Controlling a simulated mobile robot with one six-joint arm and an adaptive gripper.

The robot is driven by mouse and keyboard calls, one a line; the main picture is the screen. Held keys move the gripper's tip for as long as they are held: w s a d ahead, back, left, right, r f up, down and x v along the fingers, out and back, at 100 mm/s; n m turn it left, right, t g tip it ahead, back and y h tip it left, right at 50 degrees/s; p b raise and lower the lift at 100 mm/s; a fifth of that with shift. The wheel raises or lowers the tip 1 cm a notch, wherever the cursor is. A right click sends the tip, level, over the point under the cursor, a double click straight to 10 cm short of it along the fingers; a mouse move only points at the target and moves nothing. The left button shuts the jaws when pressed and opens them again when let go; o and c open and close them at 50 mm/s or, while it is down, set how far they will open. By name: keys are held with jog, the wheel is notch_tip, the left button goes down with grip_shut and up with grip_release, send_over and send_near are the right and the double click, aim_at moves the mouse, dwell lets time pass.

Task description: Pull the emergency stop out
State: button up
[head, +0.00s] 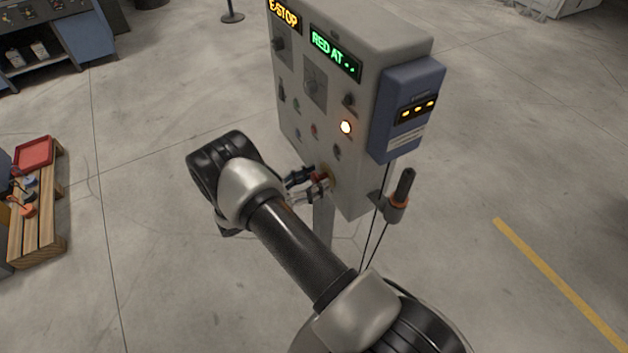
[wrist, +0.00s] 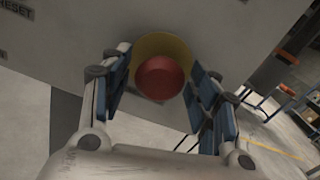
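The emergency stop is a red round button (wrist: 160,77) on a yellow round plate (wrist: 177,43), set low on the face of a grey control cabinet (head: 352,185). In the head view the red button (head: 319,177) is partly covered by my gripper (head: 318,188). In the wrist view my gripper (wrist: 158,92) is open, with one blue-padded finger on each side of the button. A gap shows between the fingers and the button on the left; on the right the finger is close, and I cannot tell if it touches.
A blue box (head: 408,108) and a holder with a dark-handled tool (head: 400,195) are on the cabinet's right side, with cables hanging below. A lit lamp (head: 346,127) is above the button. A wooden bench (head: 45,215) stands far left. The floor between is clear.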

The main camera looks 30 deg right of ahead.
dwell(0.3)
jog(key=a, duration=1.2)
jog(key=shift+s, duration=0.2)
jog(key=s+d+r+m+g+y+b, duration=0.1)
jog(key=s+d+r+m+g+y, duration=0.1)
jog(key=s+r+m+y, duration=0.45)
jog(key=s+d+r+m+g+y+b, duration=0.1)
jog(key=d+r+m+g+y+b, duration=0.15)
jog(key=r, duration=0.65)
jog(key=s+a+r+m+t+y+b, duration=0.1)
jog(key=s+a+r+m+t+y, duration=0.1)
jog(key=s, duration=0.4)
jog(key=s+a+r+m+t+y+b, duration=0.1)
jog(key=s+a+r+m+t+y, duration=0.1)
jog(key=s+m, duration=0.4)
jog(key=s+a+r+m+t+y+b, duration=0.1)
jog(key=s+r+m+t+y, duration=0.1)
jog(key=s+m+t+y, duration=0.2)
jog(key=shift+s+a+r+t+y, duration=0.2)
jog(key=shift+s+y, duration=0.05)
jog(key=shift+s, duration=0.25)
jog(key=shift+s+a+r+t+y, duration=0.15)
jog(key=shift+s+a+y, duration=0.1)
jog(key=shift+s, duration=0.2)
